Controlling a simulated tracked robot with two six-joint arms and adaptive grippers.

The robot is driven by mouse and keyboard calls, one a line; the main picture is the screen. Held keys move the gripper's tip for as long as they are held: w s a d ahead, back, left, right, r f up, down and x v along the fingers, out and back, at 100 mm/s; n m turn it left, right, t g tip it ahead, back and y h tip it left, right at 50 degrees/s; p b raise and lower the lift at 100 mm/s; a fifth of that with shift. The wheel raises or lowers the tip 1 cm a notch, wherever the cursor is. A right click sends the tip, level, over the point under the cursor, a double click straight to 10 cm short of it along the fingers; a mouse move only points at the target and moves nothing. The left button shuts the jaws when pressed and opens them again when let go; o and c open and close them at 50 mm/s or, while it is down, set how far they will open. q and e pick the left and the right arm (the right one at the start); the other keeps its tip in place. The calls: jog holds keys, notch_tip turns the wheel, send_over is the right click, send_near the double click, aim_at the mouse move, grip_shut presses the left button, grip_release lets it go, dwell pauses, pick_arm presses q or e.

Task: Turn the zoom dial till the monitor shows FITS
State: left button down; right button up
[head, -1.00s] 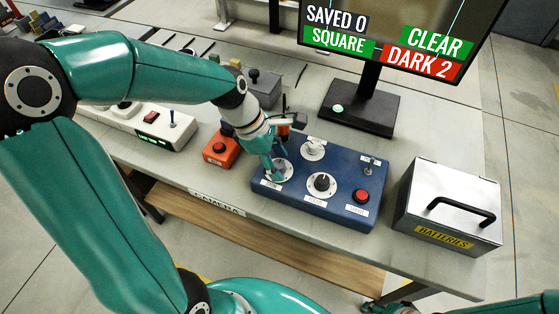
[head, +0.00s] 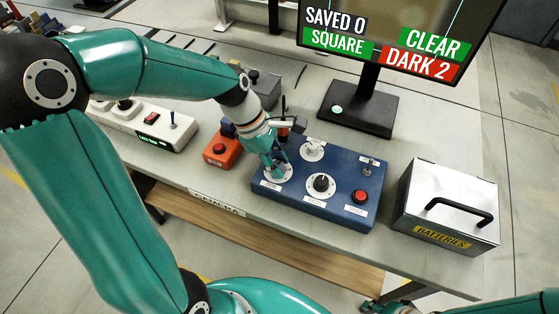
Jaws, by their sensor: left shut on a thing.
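The blue control box (head: 345,211) sits on the bench with several dials, a toggle and a red button. My left gripper (head: 274,171) is shut on the front-left dial (head: 276,178), which it partly hides; the label in front of that dial is too small to read surely. A black-knobbed dial (head: 321,185) and a white dial (head: 312,149) stand free beside it. The monitor (head: 402,40) reads SAVED 0, SQUARE, CLEAR and DARK 2; its upper part is cut off, and no FITS shows in the visible part.
A metal BATTERIES box (head: 448,205) stands right of the blue box. An orange box (head: 222,149) with a red button and a white panel (head: 150,125) lie to the left. The monitor's black base (head: 358,108) is behind. Bench is clear between these.

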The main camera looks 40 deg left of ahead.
pick_arm(q)
jog(key=m, duration=0.1)
jog(key=m+g+p, duration=0.1)
jog(key=m, duration=0.1)
jog(key=m+g+p, duration=0.1)
jog(key=m, duration=0.1)
jog(key=shift+w+a+r, duration=0.15)
jog(key=shift+w, duration=0.1)
jog(key=m+g+p, duration=0.1)
jog(key=m, duration=0.4)
jog(key=shift+w+g+p, duration=0.1)
jog(key=shift+g+p, duration=0.25)
jog(key=shift+g, duration=0.05)
jog(key=c, duration=0.8)
grip_release()
jog(key=shift+w+a+r, duration=0.1)
jog(key=shift+a+r, duration=0.05)
jog(key=shift+r, duration=0.15)
jog(key=v, duration=1.1)
jog(key=shift+d, duration=0.2)
